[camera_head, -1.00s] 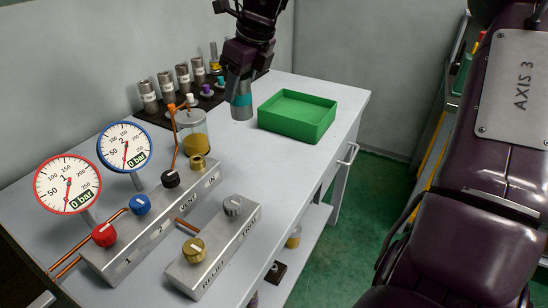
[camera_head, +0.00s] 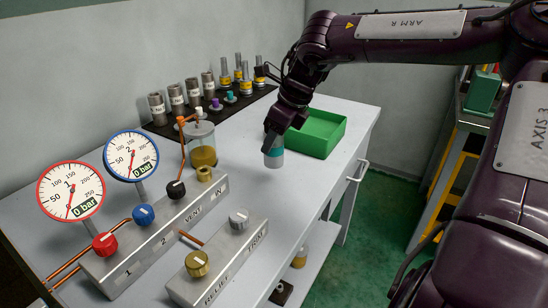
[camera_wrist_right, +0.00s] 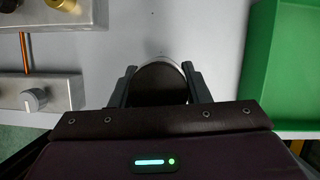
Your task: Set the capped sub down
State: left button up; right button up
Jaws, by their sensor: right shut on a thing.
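The capped sub (camera_head: 273,156) is a grey cylinder with a teal band, held upright below my right gripper (camera_head: 279,137) in the head view. It is just left of the green tray's near corner, over the white bench top. I cannot tell whether its base touches the bench. In the right wrist view, the sub's dark round end (camera_wrist_right: 160,84) sits between the two fingers of the right gripper (camera_wrist_right: 161,88), which are shut on it. My left gripper is not in view.
The green tray (camera_head: 330,148) stands right of the sub. A glass jar (camera_head: 202,147), the valve manifold (camera_head: 160,232) and the relief block (camera_head: 222,258) stand to the left. Several labelled cylinders (camera_head: 177,94) line the back. Bare bench (camera_head: 265,190) lies in front.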

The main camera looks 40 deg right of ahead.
aim_at(274, 156)
notch_tip(274, 156, down, 4)
jog(key=shift+f, duration=0.5)
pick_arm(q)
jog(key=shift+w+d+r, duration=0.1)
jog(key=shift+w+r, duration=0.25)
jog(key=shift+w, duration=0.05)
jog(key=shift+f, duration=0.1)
pick_arm(e)
jog(key=o, duration=1.3)
jog(key=shift+f, duration=0.1)
jog(key=shift+c, duration=0.2)
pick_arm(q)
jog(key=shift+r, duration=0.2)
